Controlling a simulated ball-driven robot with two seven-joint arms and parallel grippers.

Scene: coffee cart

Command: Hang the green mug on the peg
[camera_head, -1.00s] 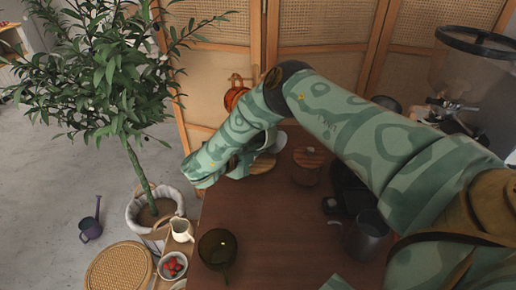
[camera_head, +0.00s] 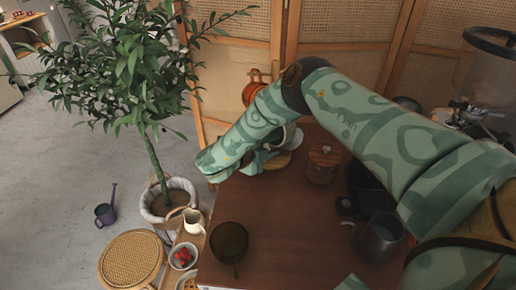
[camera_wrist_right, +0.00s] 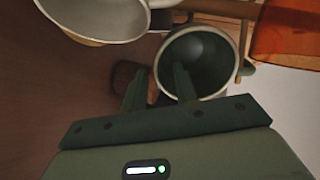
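A mug with a pale rim and dark green inside (camera_wrist_right: 203,50) is in the right wrist view, its mouth facing the camera. A greenish handle shows at its right. My right gripper (camera_wrist_right: 162,68) has its two fingers apart, one over the mug's mouth and one left of its rim. I cannot tell whether either touches it. A wooden rack bar (camera_wrist_right: 218,8) crosses the top of the wrist view; the free peg cannot be made out. My left gripper is not seen.
An orange mug (camera_head: 253,93) hangs on the rack, also at the wrist view's upper right (camera_wrist_right: 290,35). A white vessel (camera_wrist_right: 95,18) is close at upper left. The brown table (camera_head: 275,215) holds a dark glass cup (camera_head: 229,240), a wooden-lidded jar (camera_head: 322,165) and a grey pitcher (camera_head: 380,238).

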